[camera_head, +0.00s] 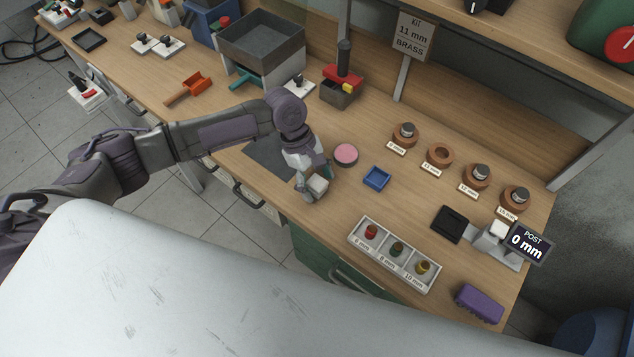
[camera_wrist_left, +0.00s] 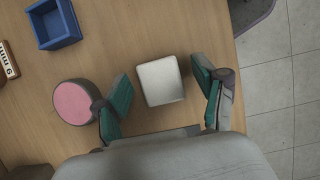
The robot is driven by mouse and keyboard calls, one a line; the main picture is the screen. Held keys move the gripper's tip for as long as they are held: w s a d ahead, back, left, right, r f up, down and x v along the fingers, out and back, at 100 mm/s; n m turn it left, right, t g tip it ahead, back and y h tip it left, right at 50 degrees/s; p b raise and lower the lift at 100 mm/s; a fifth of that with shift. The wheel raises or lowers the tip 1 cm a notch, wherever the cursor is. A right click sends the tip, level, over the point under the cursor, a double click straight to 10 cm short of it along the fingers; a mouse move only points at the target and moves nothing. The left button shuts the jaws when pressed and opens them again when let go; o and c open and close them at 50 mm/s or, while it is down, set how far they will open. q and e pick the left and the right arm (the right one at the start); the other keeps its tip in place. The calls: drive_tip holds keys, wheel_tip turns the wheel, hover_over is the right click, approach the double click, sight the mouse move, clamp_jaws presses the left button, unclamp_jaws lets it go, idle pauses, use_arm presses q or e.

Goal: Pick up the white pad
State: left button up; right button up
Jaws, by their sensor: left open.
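The white pad (camera_head: 318,184) is a small pale block with rounded edges near the front edge of the bench. In the left wrist view the white pad (camera_wrist_left: 160,81) lies between and just beyond the two teal-lined fingers, with a gap on each side. My left gripper (camera_head: 309,183) points down over it. It is open and empty in the left wrist view (camera_wrist_left: 166,92). In the head view the gripper partly hides the pad. My right gripper is in neither view.
A round pink-topped pad (camera_head: 346,154) stands close beside the left gripper; a blue tray (camera_head: 377,178) is to its right. A three-part labelled tray (camera_head: 394,255) lies along the front. Copper-coloured rings (camera_head: 439,155) line the back right.

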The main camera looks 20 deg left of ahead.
sight(320, 184)
use_arm(q)
drive_tip(key=c, duration=1.2)
drive_tip(key=shift+r, duration=0.45)
drive_tip(key=r, duration=0.2)
drive_tip(key=r+b, duration=0.1)
drive_tip(key=shift+s+d+r, duration=0.25)
drive_tip(key=shift+d+r, duration=0.1)
drive_tip(key=shift+d, duration=0.05)
drive_tip(key=s+d+r, duration=0.2)
drive_tip(key=d, duration=0.1)
drive_tip(key=s+d+r+b, duration=0.1)
drive_tip(key=s+d+r, duration=0.1)
drive_tip(key=d, duration=0.1)
drive_tip(key=s+d+r, duration=0.2)
drive_tip(key=d, duration=0.1)
drive_tip(key=shift+r, duration=0.25)
